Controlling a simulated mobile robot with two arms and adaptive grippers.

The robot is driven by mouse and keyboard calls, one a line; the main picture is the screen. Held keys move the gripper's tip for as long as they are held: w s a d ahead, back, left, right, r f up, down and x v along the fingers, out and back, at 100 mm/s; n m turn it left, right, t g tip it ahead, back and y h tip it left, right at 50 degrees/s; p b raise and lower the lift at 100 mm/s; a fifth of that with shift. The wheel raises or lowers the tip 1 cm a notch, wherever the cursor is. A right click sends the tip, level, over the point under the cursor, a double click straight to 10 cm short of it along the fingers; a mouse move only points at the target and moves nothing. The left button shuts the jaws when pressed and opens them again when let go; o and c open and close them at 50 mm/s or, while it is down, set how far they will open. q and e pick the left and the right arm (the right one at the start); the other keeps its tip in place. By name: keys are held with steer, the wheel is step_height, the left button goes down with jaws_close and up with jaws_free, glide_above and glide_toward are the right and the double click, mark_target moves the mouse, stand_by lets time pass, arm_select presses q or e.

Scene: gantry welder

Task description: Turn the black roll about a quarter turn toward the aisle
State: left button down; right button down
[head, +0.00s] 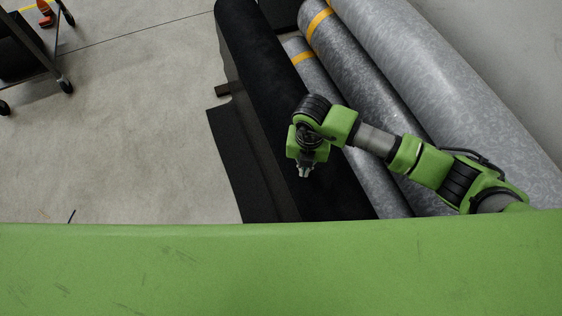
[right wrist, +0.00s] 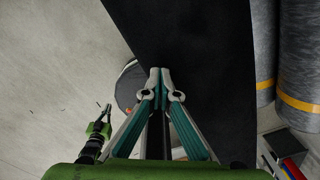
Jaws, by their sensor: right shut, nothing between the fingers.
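The black roll (head: 275,90) lies lengthwise on the floor side of the grey rolls, with a loose black flap (head: 235,150) spread along its left side. In the right wrist view the black material (right wrist: 200,70) fills the middle. My right gripper (head: 305,173) is over the black roll, pointing down, its fingertips shut together and empty; it also shows in the right wrist view (right wrist: 160,72). I cannot tell whether the tips touch the roll. A green arm with a small gripper (right wrist: 108,108), apparently my left one, shows at the left of the wrist view, too small to read.
Grey mottled rolls (head: 440,80), some with yellow bands, lie close along the right of the black roll. Open concrete floor (head: 130,130) lies to the left. A dark wheeled cart (head: 35,55) stands at the upper left.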

step_height(320, 180, up, 6)
steer(key=a+p, duration=0.2)
steer(key=p, duration=0.1)
steer(key=shift+s+a+p, duration=0.3)
steer(key=shift+s+p, duration=0.05)
steer(key=shift+s+a, duration=0.1)
